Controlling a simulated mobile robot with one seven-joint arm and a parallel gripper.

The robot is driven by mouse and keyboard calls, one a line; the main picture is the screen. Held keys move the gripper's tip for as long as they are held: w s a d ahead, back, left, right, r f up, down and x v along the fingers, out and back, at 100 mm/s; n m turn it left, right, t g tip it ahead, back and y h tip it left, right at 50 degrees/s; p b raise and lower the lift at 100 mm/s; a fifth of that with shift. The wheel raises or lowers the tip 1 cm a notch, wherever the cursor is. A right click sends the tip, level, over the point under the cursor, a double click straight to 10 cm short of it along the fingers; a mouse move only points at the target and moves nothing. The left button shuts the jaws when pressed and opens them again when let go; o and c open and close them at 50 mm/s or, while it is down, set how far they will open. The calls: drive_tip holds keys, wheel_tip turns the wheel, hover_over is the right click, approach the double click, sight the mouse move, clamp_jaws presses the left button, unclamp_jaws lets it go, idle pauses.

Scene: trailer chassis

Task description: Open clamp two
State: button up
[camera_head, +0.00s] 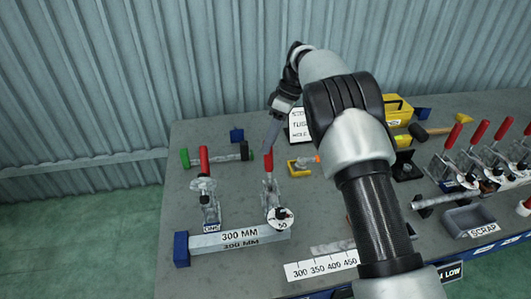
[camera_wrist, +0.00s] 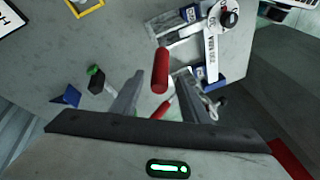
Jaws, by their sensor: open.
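Two toggle clamps with upright red handles stand at the left of the grey bench in the head view. The left clamp (camera_head: 207,190) has a blue tag that seems to read ONE. The right clamp (camera_head: 271,194) has a white round disc marked 50 at its foot; its tag is not readable, so I cannot confirm it is clamp two. My gripper (camera_head: 270,142) is open just above the right clamp's red handle (camera_head: 268,162). In the wrist view, that red handle (camera_wrist: 160,68) shows between the finger tips. I cannot tell whether they touch it.
A grey 300 MM bar (camera_head: 240,241) lies in front of both clamps. A green-ended hammer (camera_head: 230,154) lies behind them. A yellow object (camera_head: 300,166) lies to the right. More red-handled clamps and a scrap tray (camera_head: 470,219) stand at the right.

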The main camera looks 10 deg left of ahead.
drive_tip(key=v, duration=0.5)
drive_tip(key=shift+d+r, duration=0.1)
drive_tip(key=shift+r, duration=0.1)
